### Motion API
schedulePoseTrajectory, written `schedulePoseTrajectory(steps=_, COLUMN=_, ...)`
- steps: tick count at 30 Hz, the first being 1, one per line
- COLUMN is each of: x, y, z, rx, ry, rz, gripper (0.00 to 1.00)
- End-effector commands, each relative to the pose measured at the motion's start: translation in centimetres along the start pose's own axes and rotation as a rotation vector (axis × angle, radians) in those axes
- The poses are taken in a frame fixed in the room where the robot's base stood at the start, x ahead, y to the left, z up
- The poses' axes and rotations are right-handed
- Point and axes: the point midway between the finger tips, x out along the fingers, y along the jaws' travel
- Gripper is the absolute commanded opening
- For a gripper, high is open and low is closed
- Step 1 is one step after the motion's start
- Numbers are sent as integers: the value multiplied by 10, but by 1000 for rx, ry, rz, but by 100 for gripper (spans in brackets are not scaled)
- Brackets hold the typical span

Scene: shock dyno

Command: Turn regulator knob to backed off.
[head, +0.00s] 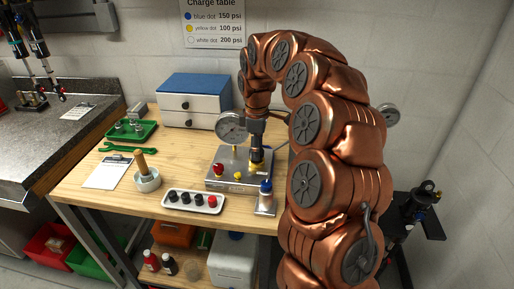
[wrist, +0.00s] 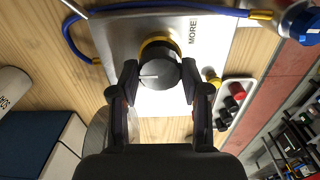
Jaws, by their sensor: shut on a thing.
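The regulator knob (wrist: 157,74) is a dark round knob above a yellow ring, on a metal panel (wrist: 120,40) printed "MORE". A short white mark on the knob's face points left in the wrist view. My gripper (wrist: 160,76) is shut on the knob, one finger on each side. In the head view my gripper (head: 257,148) reaches down over the right rear part of the panel box (head: 225,182). The knob itself is mostly hidden there; some yellow shows below the fingers.
A pressure gauge (head: 231,126) stands behind the panel. A red knob (head: 218,169) and a yellow fitting (head: 238,176) are on its left and front. A white tray (head: 193,208) of caps, a blue-topped fitting (head: 265,195) and a cup (head: 147,180) stand nearby.

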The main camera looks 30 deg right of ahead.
Motion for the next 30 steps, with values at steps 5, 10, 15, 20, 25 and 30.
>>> schedulePoseTrajectory(steps=5, x=1, y=-1, z=0, rx=0, ry=-1, rz=-3, gripper=63)
schedulePoseTrajectory(steps=10, x=1, y=0, z=0, rx=1, ry=-1, rz=-2, gripper=72)
schedulePoseTrajectory(steps=15, x=0, y=0, z=0, rx=1, ry=0, rz=-1, gripper=72)
schedulePoseTrajectory(steps=20, x=-6, y=1, z=0, rx=2, ry=0, rz=2, gripper=72)
schedulePoseTrajectory(steps=25, x=-30, y=1, z=0, rx=1, ry=1, rz=4, gripper=72)
schedulePoseTrajectory(steps=30, x=-58, y=1, z=0, rx=2, ry=1, rz=4, gripper=72)
